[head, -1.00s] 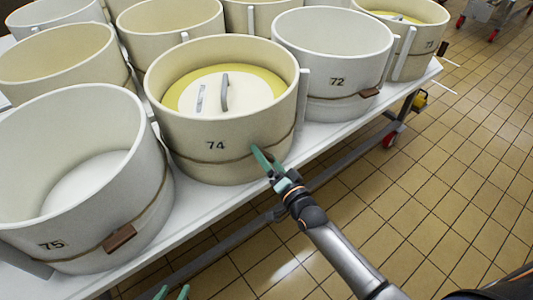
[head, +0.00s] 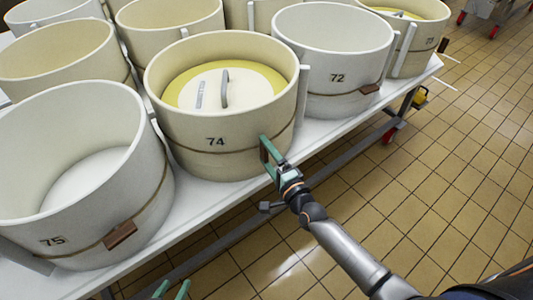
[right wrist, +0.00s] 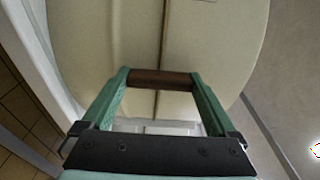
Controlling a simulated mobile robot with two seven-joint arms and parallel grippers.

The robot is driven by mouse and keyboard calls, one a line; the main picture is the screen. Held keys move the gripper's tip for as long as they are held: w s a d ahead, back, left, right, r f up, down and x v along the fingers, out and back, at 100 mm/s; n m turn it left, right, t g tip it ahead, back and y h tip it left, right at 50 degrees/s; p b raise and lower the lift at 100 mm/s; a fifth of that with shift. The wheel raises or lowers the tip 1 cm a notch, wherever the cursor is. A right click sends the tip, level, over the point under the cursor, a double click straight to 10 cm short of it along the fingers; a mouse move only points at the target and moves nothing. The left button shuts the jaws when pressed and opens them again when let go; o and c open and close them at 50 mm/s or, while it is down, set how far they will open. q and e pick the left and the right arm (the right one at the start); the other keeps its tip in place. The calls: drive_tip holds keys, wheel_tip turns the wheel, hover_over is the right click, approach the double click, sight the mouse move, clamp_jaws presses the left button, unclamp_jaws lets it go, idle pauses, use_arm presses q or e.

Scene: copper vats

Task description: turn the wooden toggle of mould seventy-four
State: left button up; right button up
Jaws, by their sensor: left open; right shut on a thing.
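Mould seventy-four (head: 190,125) is a cream round tub with a cord around it, and a pale lid with a grey handle sits inside on a yellow layer. My right gripper (head: 266,150) is at its front right side. In the right wrist view its green fingers (right wrist: 160,77) are shut on the brown wooden toggle (right wrist: 160,79), which spans between the fingertips against the tub wall and the cord. In the head view the fingers hide the toggle. My left gripper (head: 171,290) is open and empty at the bottom edge, away from the moulds.
Mould 75 (head: 85,200) stands at left and mould 72 (head: 335,95) at right, each with a brown toggle on its cord. More tubs stand behind on the white table (head: 195,200). The tiled floor (head: 450,180) at right is mostly clear.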

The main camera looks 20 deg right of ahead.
idle(0.4)
drive_tip(key=o, duration=1)
drive_tip(key=shift+s, duration=0.1)
drive_tip(key=p+v, duration=0.1)
drive_tip(key=v, duration=1.1)
drive_tip(key=shift+s, duration=0.2)
